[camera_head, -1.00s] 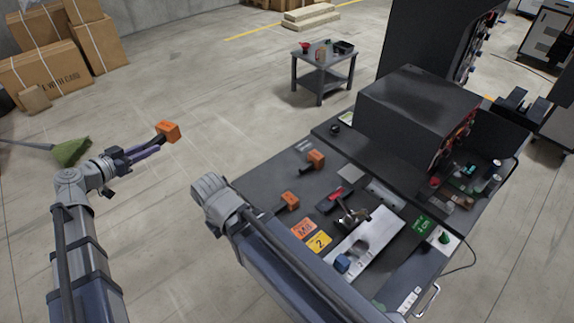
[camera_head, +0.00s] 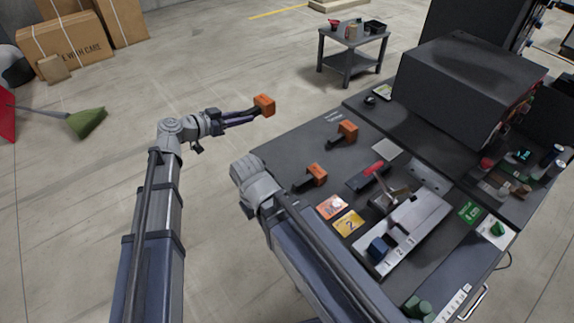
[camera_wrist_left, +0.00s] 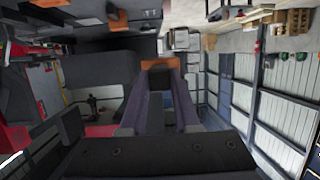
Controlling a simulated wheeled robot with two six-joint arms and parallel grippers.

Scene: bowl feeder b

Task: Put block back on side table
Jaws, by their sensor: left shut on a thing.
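My left gripper (camera_head: 240,118) is shut on the dark handle of an orange block (camera_head: 264,104) and holds it up in the air. In the left wrist view the fingers (camera_wrist_left: 160,100) close around the dark handle, with the orange block (camera_wrist_left: 160,63) beyond the fingertips. The small grey side table (camera_head: 352,68) stands on the floor behind and to the right of the held block, well apart from it. On its top are a red cup, a brown item and a dark tray. My right arm reaches in at the lower middle; its gripper is not visible.
A large dark workbench (camera_head: 290,150) fills the right, carrying two similar orange blocks (camera_head: 347,129) (camera_head: 317,174), a blue block (camera_head: 379,248) and a big dark box (camera_head: 455,75). Open floor lies between.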

